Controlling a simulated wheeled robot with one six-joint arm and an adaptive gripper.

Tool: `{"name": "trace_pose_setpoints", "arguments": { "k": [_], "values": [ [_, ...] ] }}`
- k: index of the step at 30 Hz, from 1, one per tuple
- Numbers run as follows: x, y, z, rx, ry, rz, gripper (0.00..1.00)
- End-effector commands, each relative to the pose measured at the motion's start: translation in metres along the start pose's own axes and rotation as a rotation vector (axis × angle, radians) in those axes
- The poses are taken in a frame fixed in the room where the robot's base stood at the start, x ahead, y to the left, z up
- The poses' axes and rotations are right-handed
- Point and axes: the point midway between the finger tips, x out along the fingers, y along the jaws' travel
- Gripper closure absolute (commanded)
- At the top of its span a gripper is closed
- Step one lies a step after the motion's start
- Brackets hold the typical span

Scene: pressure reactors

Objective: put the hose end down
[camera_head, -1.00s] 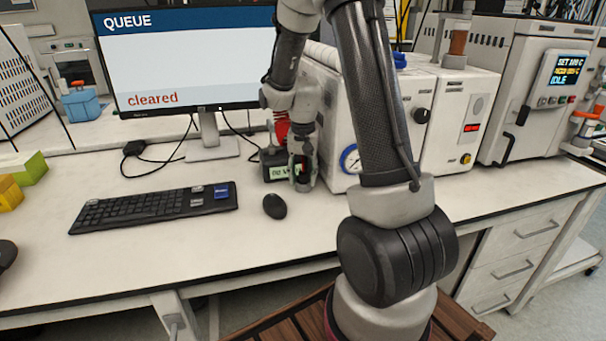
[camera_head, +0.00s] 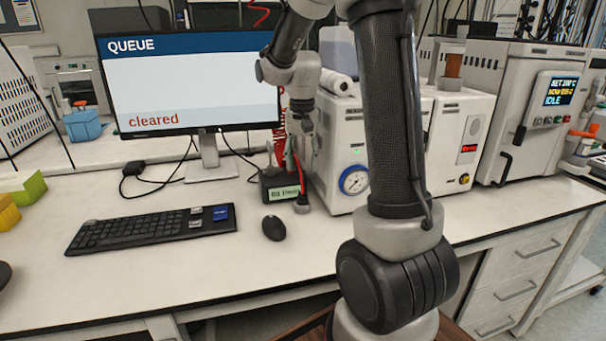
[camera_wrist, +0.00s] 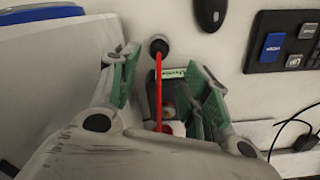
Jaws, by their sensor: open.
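The hose end (camera_head: 301,207) is a dark grey, round fitting on the bench top, by the front left corner of a white unit with a dial. Its red hose (camera_head: 298,168) runs up and back from it. In the wrist view the hose end (camera_wrist: 159,46) shows as a dark knob just beyond the fingertips, with the red hose (camera_wrist: 159,85) running between the fingers. My gripper (camera_head: 303,145) is above the hose end, fingers pointing down. In the wrist view my gripper (camera_wrist: 163,62) is open, its green-padded fingers apart on both sides of the hose, not gripping it.
A black box with a small lit display (camera_head: 280,187) stands just left of the hose end. The white unit with a dial (camera_head: 345,150) is close on the right. A mouse (camera_head: 273,228), keyboard (camera_head: 150,229) and monitor (camera_head: 190,75) are to the left. The front bench strip is clear.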

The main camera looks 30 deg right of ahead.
Motion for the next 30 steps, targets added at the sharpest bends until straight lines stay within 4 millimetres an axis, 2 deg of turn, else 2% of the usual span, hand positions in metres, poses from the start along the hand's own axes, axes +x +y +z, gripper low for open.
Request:
{"name": "trace_pose_setpoints", "arguments": {
  "k": [2,5,8,10,14,18,21,25,30],
  "values": [
    [-0.009,0.001,0.003,-0.008,0.006,-0.004,0.53],
    [-0.027,0.006,0.018,-0.052,0.031,-0.019,0.53],
    [-0.055,0.018,0.049,-0.141,0.079,-0.044,0.53],
    [-0.074,0.031,0.077,-0.222,0.122,-0.064,0.53],
    [-0.096,0.058,0.131,-0.380,0.206,-0.095,0.53],
    [-0.101,0.083,0.176,-0.522,0.287,-0.115,0.53],
    [-0.099,0.095,0.197,-0.592,0.327,-0.122,0.53],
    [-0.095,0.103,0.210,-0.641,0.355,-0.125,0.53],
    [-0.094,0.105,0.213,-0.653,0.360,-0.125,0.53]
  ]
}}
